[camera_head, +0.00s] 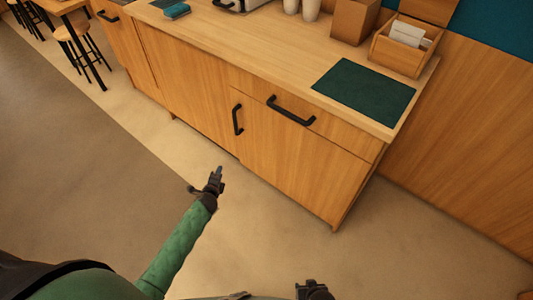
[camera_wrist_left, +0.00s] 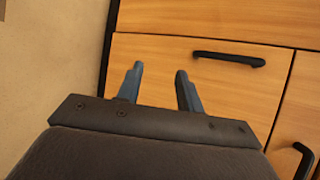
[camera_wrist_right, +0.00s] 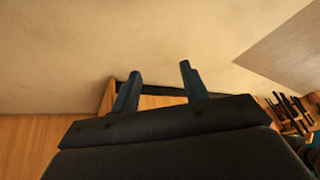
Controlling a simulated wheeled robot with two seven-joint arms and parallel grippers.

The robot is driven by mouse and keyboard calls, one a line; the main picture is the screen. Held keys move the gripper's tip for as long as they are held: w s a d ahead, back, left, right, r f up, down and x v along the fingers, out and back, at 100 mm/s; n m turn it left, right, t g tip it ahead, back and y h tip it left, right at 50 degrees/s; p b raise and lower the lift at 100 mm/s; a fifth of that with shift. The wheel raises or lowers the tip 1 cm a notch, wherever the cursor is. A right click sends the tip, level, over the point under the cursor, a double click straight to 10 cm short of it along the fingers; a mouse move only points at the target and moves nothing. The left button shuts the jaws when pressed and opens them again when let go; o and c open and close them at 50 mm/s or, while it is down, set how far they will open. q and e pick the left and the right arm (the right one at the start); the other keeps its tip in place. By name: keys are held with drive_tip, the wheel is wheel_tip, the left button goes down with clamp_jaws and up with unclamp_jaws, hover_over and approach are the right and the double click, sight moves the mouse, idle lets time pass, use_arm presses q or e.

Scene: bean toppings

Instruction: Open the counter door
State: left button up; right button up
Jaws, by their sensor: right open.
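The wooden counter door (camera_head: 283,153) is shut flush in the counter front, below a drawer. Its black upright handle (camera_head: 237,120) is near its upper left edge. My left gripper (camera_head: 219,170) is in front of the counter, below and left of that handle, apart from it. In the left wrist view, turned sideways, the open empty fingers (camera_wrist_left: 160,72) point at the door, with the door handle (camera_wrist_left: 228,58) ahead and to the right. My right gripper (camera_head: 311,284) is low at the bottom edge of the head view. Its open, empty fingers show in the right wrist view (camera_wrist_right: 160,70).
The drawer (camera_head: 325,127) above the door has a black handle (camera_head: 291,110). A dark green mat (camera_head: 364,92) and a wooden box (camera_head: 400,52) sit on the countertop. Stools (camera_head: 80,50) stand at the far left. The floor before the counter is clear.

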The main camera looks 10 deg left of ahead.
use_arm(q)
drive_tip(key=w+r+m+t+h+b, duration=0.3)
drive_tip(key=w+r+m+b, duration=0.3)
drive_tip(key=w+m, duration=0.35)
drive_tip(key=m+h+b, duration=0.4)
drive_tip(key=m+b, duration=0.1)
drive_tip(key=m, duration=0.5)
approach(234, 119)
drive_tip(key=x, duration=0.3)
drive_tip(key=shift+t, duration=0.3)
drive_tip(key=shift+f+x, duration=0.15)
drive_tip(key=shift+x, duration=1.85)
drive_tip(key=shift+f+x, duration=0.1)
drive_tip(key=shift+x, duration=1.9)
use_arm(e)
drive_tip(key=w+a+f+t+y, duration=0.1)
drive_tip(key=a+f+t, duration=0.1)
drive_tip(key=a, duration=0.3)
drive_tip(key=shift+w+a+y, duration=0.3)
drive_tip(key=shift+w, duration=0.1)
use_arm(q)
drive_tip(key=shift+a, duration=0.1)
clamp_jaws()
